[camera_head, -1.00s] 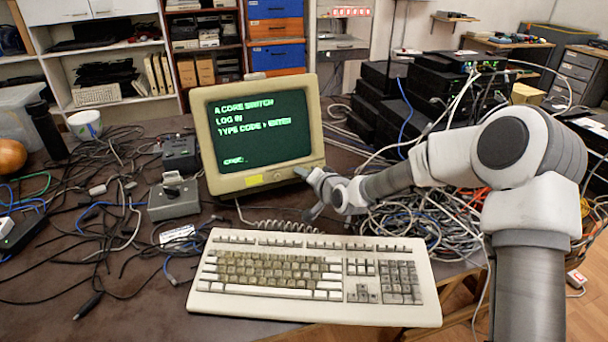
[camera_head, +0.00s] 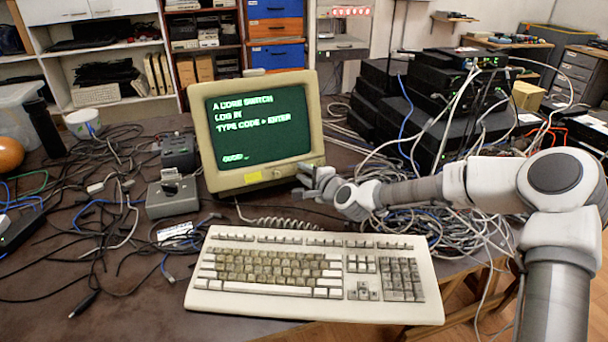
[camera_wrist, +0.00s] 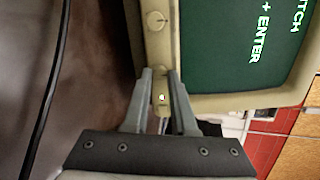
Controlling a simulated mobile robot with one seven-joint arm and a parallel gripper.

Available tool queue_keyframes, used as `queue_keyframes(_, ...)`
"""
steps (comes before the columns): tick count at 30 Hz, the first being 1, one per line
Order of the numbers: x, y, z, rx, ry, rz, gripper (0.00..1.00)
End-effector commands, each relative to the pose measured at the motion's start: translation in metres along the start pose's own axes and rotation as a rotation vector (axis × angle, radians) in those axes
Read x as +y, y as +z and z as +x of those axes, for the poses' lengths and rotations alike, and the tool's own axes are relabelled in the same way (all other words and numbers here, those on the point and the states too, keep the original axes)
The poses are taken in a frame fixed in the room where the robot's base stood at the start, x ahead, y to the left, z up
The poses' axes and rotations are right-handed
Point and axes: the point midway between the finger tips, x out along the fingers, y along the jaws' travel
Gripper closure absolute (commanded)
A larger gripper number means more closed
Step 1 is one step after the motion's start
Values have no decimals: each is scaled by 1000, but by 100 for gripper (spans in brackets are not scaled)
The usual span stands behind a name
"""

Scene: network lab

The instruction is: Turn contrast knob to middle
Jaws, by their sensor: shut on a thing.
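The beige monitor (camera_head: 228,177) stands upright on the table with green text on its screen. One round pale knob (camera_wrist: 156,20) on its lower bezel shows uncovered in the wrist view. My gripper (camera_head: 302,180) is at the right part of this bezel in the head view. In the wrist view my gripper (camera_wrist: 160,72) has its two fingertips at the bezel, one on each side of a small part there, shut on it. This part looks like a second knob, mostly hidden by the fingers. Its label and pointer cannot be read. A small red light (camera_wrist: 162,97) shows between the fingers.
A keyboard (camera_head: 318,310) lies in front of the monitor. A grey switch box (camera_head: 172,198) and tangled cables (camera_head: 120,215) are on the left. More cables (camera_head: 440,222) lie under my arm, with stacked black devices (camera_head: 455,115) behind.

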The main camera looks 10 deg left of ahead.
Motion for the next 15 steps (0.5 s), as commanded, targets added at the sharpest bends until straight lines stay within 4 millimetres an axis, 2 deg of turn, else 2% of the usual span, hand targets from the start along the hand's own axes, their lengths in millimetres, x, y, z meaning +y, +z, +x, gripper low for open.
queue_keyframes(15, -1, 0, 0, 0, -10, 93, 100)
